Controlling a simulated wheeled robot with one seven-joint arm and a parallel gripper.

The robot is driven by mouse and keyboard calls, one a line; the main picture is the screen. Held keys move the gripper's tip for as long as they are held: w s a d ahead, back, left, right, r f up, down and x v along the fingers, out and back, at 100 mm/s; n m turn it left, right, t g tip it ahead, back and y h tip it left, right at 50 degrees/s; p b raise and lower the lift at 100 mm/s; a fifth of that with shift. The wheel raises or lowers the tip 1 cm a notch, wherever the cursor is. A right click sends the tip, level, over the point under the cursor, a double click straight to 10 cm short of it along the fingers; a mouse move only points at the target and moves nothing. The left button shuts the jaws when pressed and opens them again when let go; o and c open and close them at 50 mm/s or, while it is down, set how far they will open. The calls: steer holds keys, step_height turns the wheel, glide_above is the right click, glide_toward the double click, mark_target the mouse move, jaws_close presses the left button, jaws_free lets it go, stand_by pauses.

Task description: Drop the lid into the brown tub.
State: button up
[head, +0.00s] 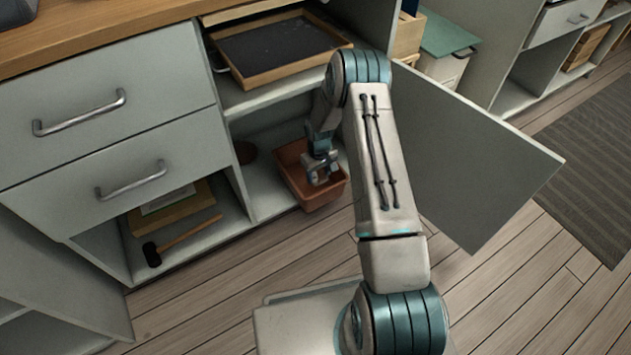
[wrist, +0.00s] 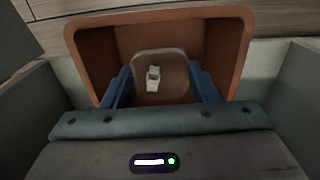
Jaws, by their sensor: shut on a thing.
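The brown tub (head: 326,194) sits on the low shelf of the open cabinet, its front part out towards the floor. In the wrist view the tub's rim (wrist: 242,40) surrounds the space beyond my fingers. My gripper (head: 319,172) points down at the tub's opening. In the wrist view my gripper's (wrist: 160,76) two blue fingers stand on either side of the lid (wrist: 172,88), a rounded, brownish-grey square with a pale knob in its middle. The gripper is shut on the lid, over the tub. In the head view the lid is mostly hidden by my gripper.
A shelf with a wooden tray (head: 243,75) lies above the tub. The open cabinet door (head: 480,160) stands to the right. A dark round thing (head: 245,152) lies left of the tub. A mallet (head: 180,242) lies in the left compartment. The floor in front is clear.

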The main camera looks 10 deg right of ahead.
steer(key=b, duration=0.3)
glide_above(319, 187)
steer(key=s, duration=0.3)
steer(key=f, duration=0.7)
steer(key=shift+a+f, duration=0.1)
steer(key=shift+a, duration=0.3)
steer(key=shift+f, duration=0.1)
steer(key=shift+f, duration=0.5)
steer(key=o, duration=0.9)
steer(key=shift+r, duration=0.1)
step_height(319, 187, up, 13)
steer(key=p, duration=0.5)
